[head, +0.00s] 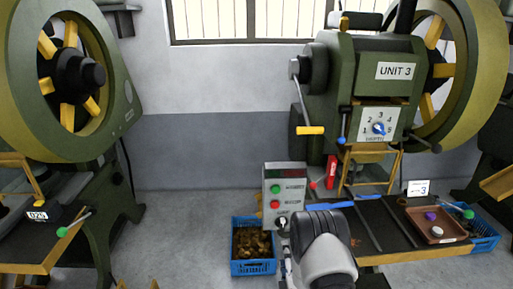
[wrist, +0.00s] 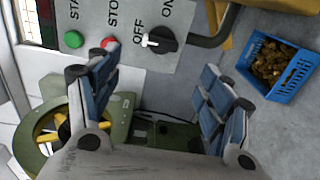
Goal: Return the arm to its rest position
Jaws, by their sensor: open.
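My arm (head: 325,245) rises at the bottom of the head view in front of the control box (head: 285,185). Its gripper end is mostly hidden there. In the wrist view my gripper (wrist: 160,62) has its two blue-padded fingers spread wide with nothing between them. Beyond the fingertips is the control panel (wrist: 190,12), with a green START button (wrist: 74,39), a red STOP button (wrist: 109,43) and a black OFF/ON knob (wrist: 164,41). The knob's white pointer is on the OFF side. The fingers look clear of the knob.
The green UNIT 3 press (head: 355,65) stands behind the bench (head: 385,225). The bench holds a brown tray (head: 452,229) and a number card (head: 418,188). A blue crate of copper-coloured pieces (head: 254,268) is on the floor left of my arm.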

